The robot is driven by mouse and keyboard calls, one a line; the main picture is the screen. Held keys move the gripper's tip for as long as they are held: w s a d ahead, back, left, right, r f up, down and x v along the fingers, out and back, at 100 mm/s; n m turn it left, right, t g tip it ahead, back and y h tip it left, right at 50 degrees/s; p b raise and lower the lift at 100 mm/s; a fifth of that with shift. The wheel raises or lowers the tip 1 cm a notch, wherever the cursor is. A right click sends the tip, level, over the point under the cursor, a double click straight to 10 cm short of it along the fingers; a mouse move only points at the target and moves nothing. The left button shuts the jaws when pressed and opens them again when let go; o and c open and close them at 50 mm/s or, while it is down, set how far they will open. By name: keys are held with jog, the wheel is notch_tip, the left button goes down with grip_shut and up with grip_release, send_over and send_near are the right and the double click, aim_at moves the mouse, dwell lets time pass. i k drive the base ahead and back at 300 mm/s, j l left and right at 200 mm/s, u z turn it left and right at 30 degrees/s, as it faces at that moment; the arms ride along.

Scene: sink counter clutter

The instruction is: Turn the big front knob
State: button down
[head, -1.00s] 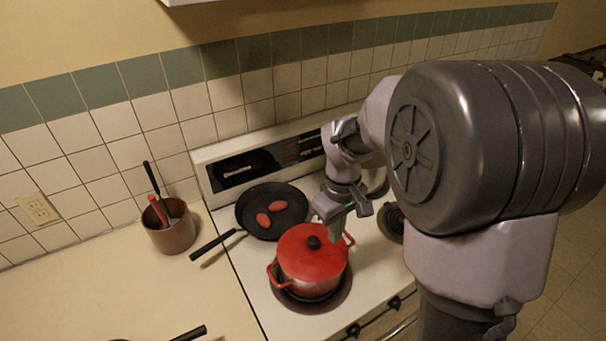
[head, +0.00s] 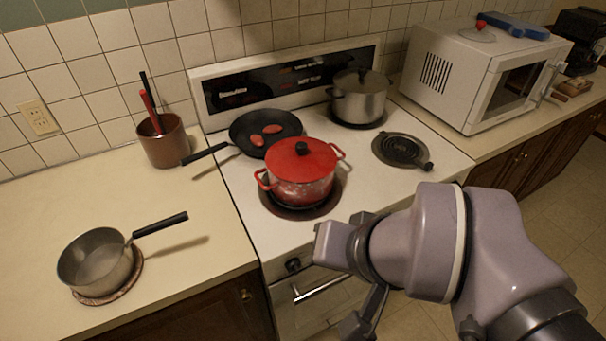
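The white stove (head: 247,222) stands in the middle of the head view. A dark round knob (head: 292,265) shows on its front panel, near the left end. The rest of the front panel to the right is hidden behind my arm, so I cannot compare knob sizes. My gripper (head: 366,314) is low in front of the stove, to the right of and below the knob in the picture, apart from it. Only part of the gripper shows beneath my wrist, and I cannot tell whether it is open or shut.
The oven handle (head: 322,287) sticks out below the knob. A red pot (head: 302,180) stands on the front left burner, with a frying pan (head: 240,133) and steel pot (head: 358,103) behind. A saucepan (head: 95,262) is on the left counter. A microwave (head: 470,80) stands right.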

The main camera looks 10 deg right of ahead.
aim_at(294, 264)
jog(key=k+j+u, duration=0.2)
jog(key=k, duration=0.3)
jog(key=k+j+u, duration=0.25)
jog(key=k+j, duration=0.2)
